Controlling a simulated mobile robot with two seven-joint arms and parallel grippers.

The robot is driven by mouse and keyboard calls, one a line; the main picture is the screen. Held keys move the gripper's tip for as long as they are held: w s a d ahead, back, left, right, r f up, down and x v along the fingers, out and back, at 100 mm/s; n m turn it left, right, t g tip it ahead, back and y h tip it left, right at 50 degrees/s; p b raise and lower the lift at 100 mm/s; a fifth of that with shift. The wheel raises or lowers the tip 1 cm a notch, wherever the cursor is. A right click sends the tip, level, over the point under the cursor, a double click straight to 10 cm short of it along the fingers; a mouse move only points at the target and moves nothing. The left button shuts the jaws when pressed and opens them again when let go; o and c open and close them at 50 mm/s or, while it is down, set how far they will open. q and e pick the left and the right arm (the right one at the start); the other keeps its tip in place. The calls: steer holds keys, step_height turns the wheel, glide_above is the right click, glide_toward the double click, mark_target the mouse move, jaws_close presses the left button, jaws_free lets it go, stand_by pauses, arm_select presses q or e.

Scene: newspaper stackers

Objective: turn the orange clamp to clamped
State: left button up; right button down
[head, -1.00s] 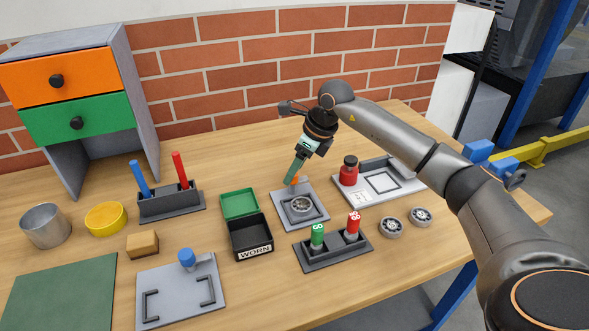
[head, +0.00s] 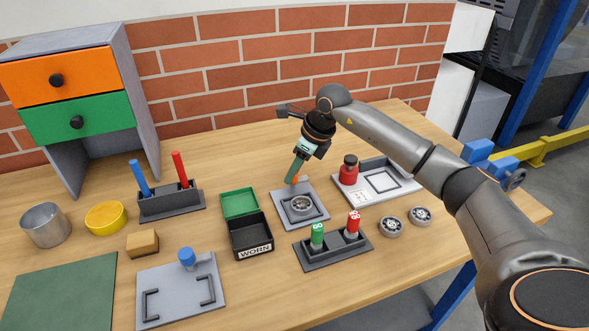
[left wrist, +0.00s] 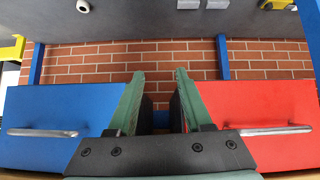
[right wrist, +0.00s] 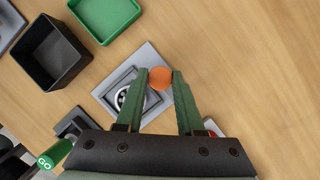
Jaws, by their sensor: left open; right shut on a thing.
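The orange clamp (right wrist: 160,78) shows as a round orange top between the fingertips of my right gripper (right wrist: 160,80) in the right wrist view. In the head view only a sliver of the orange clamp (head: 296,179) shows at the fingertips of the right gripper (head: 293,178). The right gripper is shut on it. The clamp stands on a grey plate (head: 317,214), beside a round metal bearing (head: 301,205) in a square frame. My left gripper (left wrist: 158,85) is open and empty, facing a brick wall and blue and red panels in the left wrist view.
A black box (head: 250,238) marked WORN with a green lid is left of the plate. A holder with green and red cylinders (head: 333,250) is in front. A light tray (head: 415,184) with a red bottle (head: 349,171) is to the right. Two loose bearings (head: 391,227) lie nearby.

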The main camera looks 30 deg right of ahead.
steer(key=shift+m, duration=0.3)
steer(key=m+h, duration=0.1)
steer(key=m, duration=0.2)
steer(key=shift+a+t, duration=0.1)
steer(key=shift+t, duration=0.2)
steer(key=m+h, duration=0.2)
steer(key=m, duration=0.2)
steer(key=shift+a, duration=0.1)
steer(key=m+h, duration=0.1)
steer(key=m, duration=0.1)
steer(key=m+h+b, duration=0.1)
steer(key=m, duration=0.2)
steer(key=shift+w+a+m, duration=0.1)
steer(key=shift+a+m, duration=0.05)
steer(key=shift+m, duration=0.15)
steer(key=m+g, duration=0.1)
steer(key=m, duration=0.1)
steer(key=m+h, duration=0.1)
steer(key=m, duration=0.1)
steer(key=shift+m+g, duration=0.4)
steer(key=c, duration=0.5)
jaws_free()
